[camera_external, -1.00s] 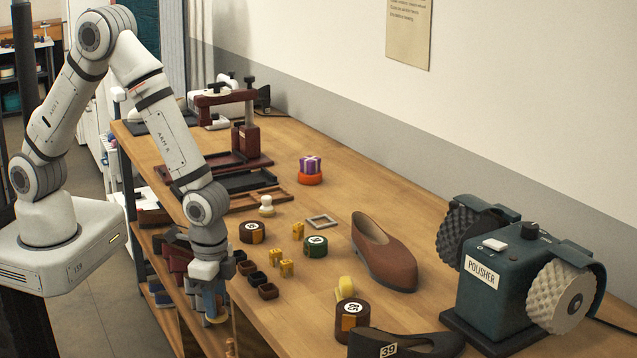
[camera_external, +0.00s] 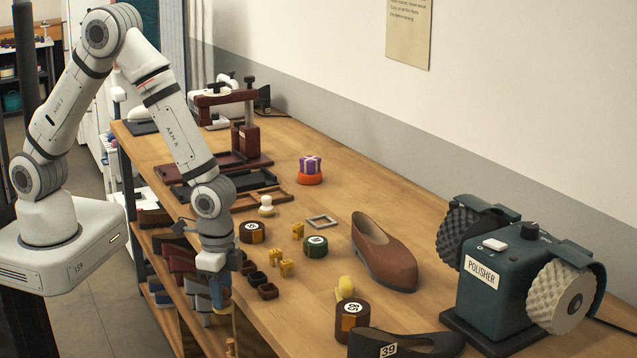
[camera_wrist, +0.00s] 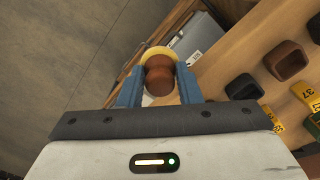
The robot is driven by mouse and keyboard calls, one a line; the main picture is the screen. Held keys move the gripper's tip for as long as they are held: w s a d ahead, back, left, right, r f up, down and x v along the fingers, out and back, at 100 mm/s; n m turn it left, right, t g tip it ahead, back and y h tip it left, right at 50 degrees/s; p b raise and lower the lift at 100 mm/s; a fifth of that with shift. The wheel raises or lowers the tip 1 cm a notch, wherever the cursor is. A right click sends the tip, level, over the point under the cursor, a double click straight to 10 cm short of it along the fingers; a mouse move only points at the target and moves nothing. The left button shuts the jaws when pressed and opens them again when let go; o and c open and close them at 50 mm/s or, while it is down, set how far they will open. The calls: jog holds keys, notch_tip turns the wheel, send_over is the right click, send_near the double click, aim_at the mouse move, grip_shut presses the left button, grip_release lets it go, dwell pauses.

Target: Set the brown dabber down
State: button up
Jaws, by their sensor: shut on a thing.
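The brown dabber (camera_wrist: 159,78) has a rounded brown handle and a pale yellow pad at its far end. In the wrist view it sits between the two blue fingers of my gripper (camera_wrist: 159,88), which is shut on it. In the external view my gripper (camera_external: 217,297) points down at the bench's left edge, near the dark cups.
Small dark cups (camera_external: 268,291) and yellow number tags (camera_external: 286,268) stand just right of my gripper. Round numbered tins (camera_external: 315,247), a brown shoe (camera_external: 384,255) and a polisher (camera_external: 497,285) are farther right. Bare bench (camera_external: 300,310) lies between the cups and the front tin.

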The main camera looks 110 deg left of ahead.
jog(key=d, duration=0.6)
notch_tip(320, 180, up, 16)
jog(key=r, duration=0.1)
jog(key=w+a+n+b, duration=0.1)
jog(key=w+a+n, duration=0.2)
jog(key=a, duration=0.6)
jog(key=w+a+n, duration=0.3)
jog(key=w+a, duration=0.1)
jog(key=a, duration=0.4)
jog(key=n, duration=1.2)
send_over(289, 208)
notch_tip(289, 208, down, 12)
jog(key=shift+r+b, duration=0.15)
jog(key=shift+b, duration=0.2)
jog(key=shift+f+p, duration=0.4)
jog(key=shift+f, duration=1.65)
jog(key=shift+f, duration=0.1)
